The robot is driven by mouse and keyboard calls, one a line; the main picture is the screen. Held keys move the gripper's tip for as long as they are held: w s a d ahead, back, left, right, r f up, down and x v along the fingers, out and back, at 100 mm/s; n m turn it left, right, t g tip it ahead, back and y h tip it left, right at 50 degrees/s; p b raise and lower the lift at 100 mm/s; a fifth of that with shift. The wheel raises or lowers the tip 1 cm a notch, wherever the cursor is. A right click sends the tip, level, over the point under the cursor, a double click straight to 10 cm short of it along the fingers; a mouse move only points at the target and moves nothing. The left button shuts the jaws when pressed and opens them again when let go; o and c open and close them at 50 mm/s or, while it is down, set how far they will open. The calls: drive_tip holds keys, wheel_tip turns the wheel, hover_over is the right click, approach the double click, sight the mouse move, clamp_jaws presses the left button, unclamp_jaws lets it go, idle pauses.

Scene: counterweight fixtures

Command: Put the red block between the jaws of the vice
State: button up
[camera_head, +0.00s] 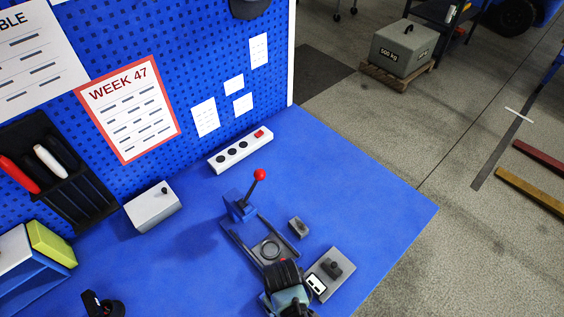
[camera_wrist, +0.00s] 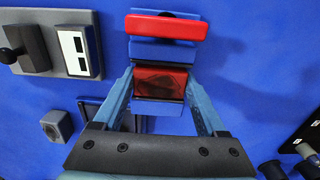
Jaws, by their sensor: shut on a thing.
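A dark red block (camera_wrist: 161,80) is between the fingertips of my gripper (camera_wrist: 161,84) in the wrist view; the gripper is shut on it. A blue part below the block shows between the fingers. Just beyond the fingertips is a blue piece topped by a bright red bar (camera_wrist: 166,27); I cannot tell whether it belongs to the vice. Whether the block touches the jaws is hidden.
A grey switch box (camera_head: 334,276) stands close right of my gripper, with a small grey block (camera_head: 299,227) behind it. A white power strip (camera_head: 240,150) and a white box (camera_head: 152,206) lie farther back. The table's right side (camera_head: 375,205) is clear.

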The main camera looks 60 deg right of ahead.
drive_tip(key=shift+f, duration=0.1)
drive_tip(key=o, duration=1.4)
